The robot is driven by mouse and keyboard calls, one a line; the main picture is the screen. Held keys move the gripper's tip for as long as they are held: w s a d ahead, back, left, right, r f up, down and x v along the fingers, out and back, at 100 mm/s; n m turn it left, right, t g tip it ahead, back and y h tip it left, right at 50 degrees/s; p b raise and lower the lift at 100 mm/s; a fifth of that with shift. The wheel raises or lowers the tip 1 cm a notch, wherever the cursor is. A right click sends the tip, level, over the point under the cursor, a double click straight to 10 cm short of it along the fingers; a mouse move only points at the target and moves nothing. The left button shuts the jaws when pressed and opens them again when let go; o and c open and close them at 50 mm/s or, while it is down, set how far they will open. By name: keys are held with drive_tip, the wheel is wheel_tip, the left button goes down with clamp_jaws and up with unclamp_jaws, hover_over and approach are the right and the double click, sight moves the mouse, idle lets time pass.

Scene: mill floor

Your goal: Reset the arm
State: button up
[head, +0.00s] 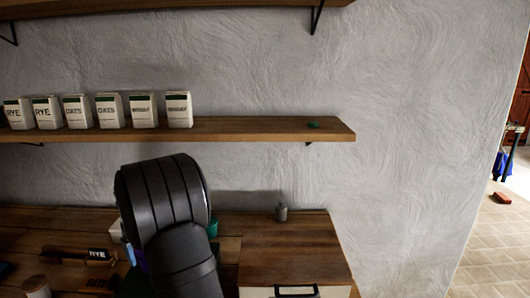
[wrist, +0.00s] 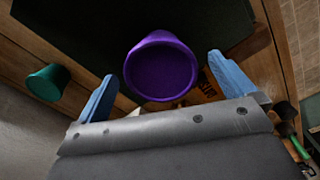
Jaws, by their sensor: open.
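In the wrist view my gripper (wrist: 162,68) is open, with its two blue fingers spread wide. A purple cup (wrist: 160,72) shows in the gap between the fingers, its round mouth facing the camera. Neither finger appears to touch it, and I cannot tell how far beyond the fingertips it is. In the head view my arm's dark links hide the gripper, and only a sliver of purple shows beside them. A green cup (wrist: 47,82) lies to the left of the fingers in the wrist view.
A wall shelf (head: 250,128) holds several labelled bags (head: 109,110) and a small green thing (head: 313,125). The bench's right part is mostly clear.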

wheel_tip(320, 180, down, 4)
drive_tip(key=shift+r, duration=0.15)
wheel_tip(320, 180, up, 4)
drive_tip(key=shift+r, duration=0.25)
drive_tip(key=d+r, duration=0.7)
drive_tip(key=d, duration=0.5)
drive_tip(key=s+a+f, duration=0.2)
drive_tip(key=a+f, duration=0.1)
drive_tip(key=a, duration=0.4)
drive_tip(key=s+a+f+n, duration=0.1)
drive_tip(key=s+a+f, duration=0.1)
drive_tip(key=a, duration=0.6)
drive_tip(key=shift+s+f, duration=0.15)
drive_tip(key=shift+f, duration=0.45)
